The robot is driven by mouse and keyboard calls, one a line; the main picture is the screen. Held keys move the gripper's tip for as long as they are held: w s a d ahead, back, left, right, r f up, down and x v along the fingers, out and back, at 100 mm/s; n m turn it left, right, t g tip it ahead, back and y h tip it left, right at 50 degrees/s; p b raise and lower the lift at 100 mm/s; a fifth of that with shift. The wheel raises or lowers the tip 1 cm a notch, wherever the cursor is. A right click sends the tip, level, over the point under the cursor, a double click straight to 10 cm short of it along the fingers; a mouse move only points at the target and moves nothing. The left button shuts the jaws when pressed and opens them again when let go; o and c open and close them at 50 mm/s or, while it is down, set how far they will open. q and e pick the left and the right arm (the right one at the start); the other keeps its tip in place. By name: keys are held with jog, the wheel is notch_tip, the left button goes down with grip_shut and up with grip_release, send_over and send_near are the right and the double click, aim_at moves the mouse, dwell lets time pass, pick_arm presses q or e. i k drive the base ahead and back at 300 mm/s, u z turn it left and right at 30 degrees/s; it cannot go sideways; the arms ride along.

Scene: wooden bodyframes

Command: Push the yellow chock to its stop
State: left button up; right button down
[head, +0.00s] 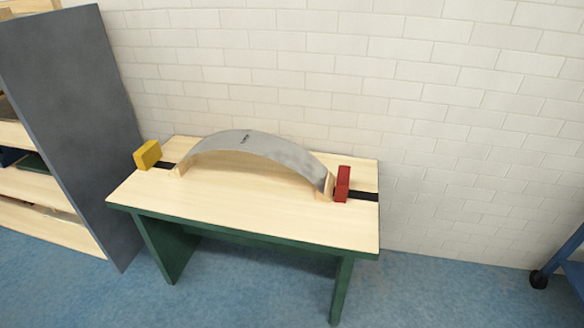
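The yellow chock (147,155) sits at the left end of the wooden bench top (230,212), on a dark slot (166,165). A short stretch of the slot shows between it and the left end of a grey curved piece (250,145). The curved piece arches over the bench, its ends by small wooden blocks (325,188). A red chock (342,184) stands at the right, close beside the curved piece's right end. I cannot tell whether they touch. The yellow chock's stop is not clearly visible. Neither of my grippers is in view.
A grey panel (70,120) with wooden shelves (45,190) stands left of the bench. A white brick wall (430,110) is behind. A blue wheeled frame (570,270) is at the far right. The blue floor (440,295) at the front right is clear.

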aim_at(151, 152)
jog(key=u, duration=0.25)
jog(key=k, duration=0.95)
jog(key=u, duration=2.15)
jog(key=i, duration=1.9)
jog(key=z, duration=0.75)
jog(key=i, duration=1.15)
jog(key=z, duration=1.2)
